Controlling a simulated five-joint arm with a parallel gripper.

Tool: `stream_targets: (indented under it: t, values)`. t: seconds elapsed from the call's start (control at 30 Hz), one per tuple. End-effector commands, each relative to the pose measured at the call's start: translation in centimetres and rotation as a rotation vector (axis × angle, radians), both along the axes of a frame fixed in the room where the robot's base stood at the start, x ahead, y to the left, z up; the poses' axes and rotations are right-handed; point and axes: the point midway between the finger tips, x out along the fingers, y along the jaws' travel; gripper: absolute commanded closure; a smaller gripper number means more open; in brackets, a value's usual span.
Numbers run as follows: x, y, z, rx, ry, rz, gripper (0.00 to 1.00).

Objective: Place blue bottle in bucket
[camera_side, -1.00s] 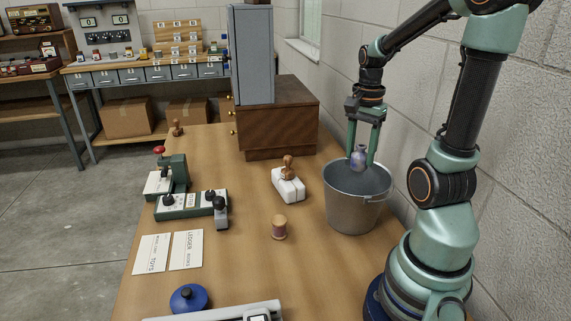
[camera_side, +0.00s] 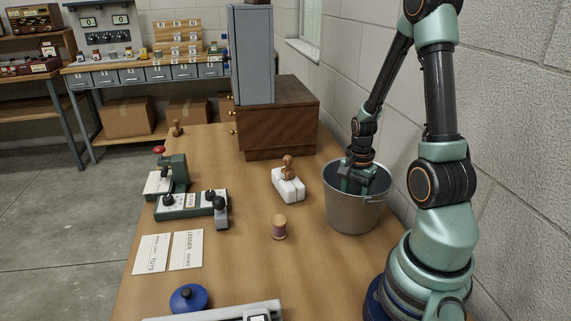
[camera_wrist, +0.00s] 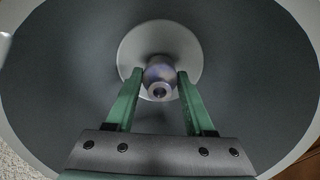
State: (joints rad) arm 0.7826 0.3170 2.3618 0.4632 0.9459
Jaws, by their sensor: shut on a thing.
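The grey metal bucket (camera_side: 353,213) stands on the right part of the wooden table. My gripper (camera_wrist: 160,82) reaches down into it, and in the side view its fingers are hidden behind the bucket's front wall. In the wrist view the blue bottle (camera_wrist: 160,74) is between my two green fingers, its open neck facing the camera. My fingers are shut on it. The bucket's pale round bottom (camera_wrist: 190,50) shows behind the bottle. I cannot tell whether the bottle touches the bottom.
A white block with a wooden-handled stamp (camera_side: 288,185) and a thread spool (camera_side: 279,228) stand left of the bucket. A brown cabinet (camera_side: 280,125) stands behind. Two paper cards (camera_side: 186,250) and a blue lidded pot (camera_side: 188,298) lie further left.

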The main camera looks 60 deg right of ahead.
Motion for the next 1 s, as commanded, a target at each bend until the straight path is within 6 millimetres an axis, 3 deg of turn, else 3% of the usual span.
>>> stream_targets:
  t: [0.47, 0.5, 0.53, 1.0]
  values:
    - [0.01, -0.01, -0.72, 0.0, 0.0, 0.0, 1.0]
    - [0.02, -0.02, -0.67, -0.001, -0.001, 0.0, 0.31]
    - [0.02, -0.02, -0.66, -0.001, -0.001, 0.0, 0.2]
    - [0.06, -0.06, 0.07, -0.002, -0.003, 0.0, 0.17]
